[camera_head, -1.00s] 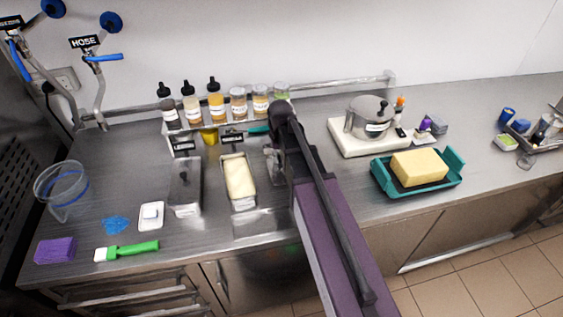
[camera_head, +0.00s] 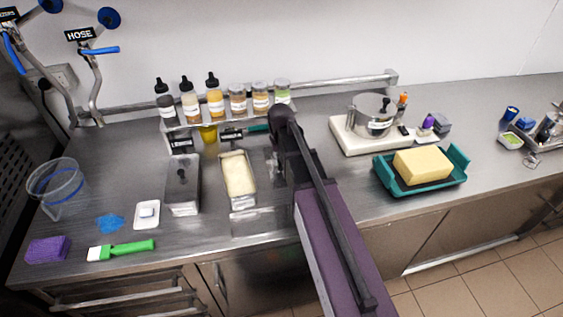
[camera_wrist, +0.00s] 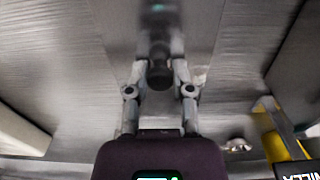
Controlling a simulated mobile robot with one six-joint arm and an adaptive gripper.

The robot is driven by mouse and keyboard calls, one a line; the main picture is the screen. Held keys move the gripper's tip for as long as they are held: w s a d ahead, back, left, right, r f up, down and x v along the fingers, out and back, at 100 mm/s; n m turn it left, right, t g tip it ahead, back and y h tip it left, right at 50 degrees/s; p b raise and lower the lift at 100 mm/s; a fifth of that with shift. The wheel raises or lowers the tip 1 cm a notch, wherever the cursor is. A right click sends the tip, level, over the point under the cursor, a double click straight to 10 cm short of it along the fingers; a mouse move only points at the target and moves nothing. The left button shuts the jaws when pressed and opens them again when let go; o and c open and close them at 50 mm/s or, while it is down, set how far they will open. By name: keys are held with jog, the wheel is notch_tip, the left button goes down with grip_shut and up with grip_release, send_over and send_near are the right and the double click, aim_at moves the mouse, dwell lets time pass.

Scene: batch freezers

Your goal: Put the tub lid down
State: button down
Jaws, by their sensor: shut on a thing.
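My gripper (camera_wrist: 160,78) is shut on a dark knob (camera_wrist: 160,74). The knob appears to belong to the tub lid, a shiny grey steel plate (camera_wrist: 118,28) behind it in the wrist view. A blurred dark shape and green glow on the plate look like a reflection of my gripper. Whether the lid touches the counter cannot be told. In the head view my arm hides most of the gripper and lid. An uncovered steel tub of cream-coloured contents (camera_head: 240,203) stands left of my arm, beside a tub with a black-knobbed lid (camera_head: 183,195).
Bottles and jars stand on a rack (camera_head: 215,118) at the back. A white scale with a pot (camera_head: 372,118) and a teal tray with a yellow block (camera_head: 422,185) stand right of my arm. A green-handled brush (camera_head: 125,249) and purple sponge (camera_head: 48,248) lie front left.

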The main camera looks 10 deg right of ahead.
jog(key=shift+f, duration=0.15)
jog(key=shift+c, duration=2.4)
grip_release()
jog(key=shift+r, duration=0.25)
notch_tip(320, 180, up, 12)
jog(key=p, duration=1.2)
jog(key=s, duration=1.6)
jog(key=shift+d, duration=0.25)
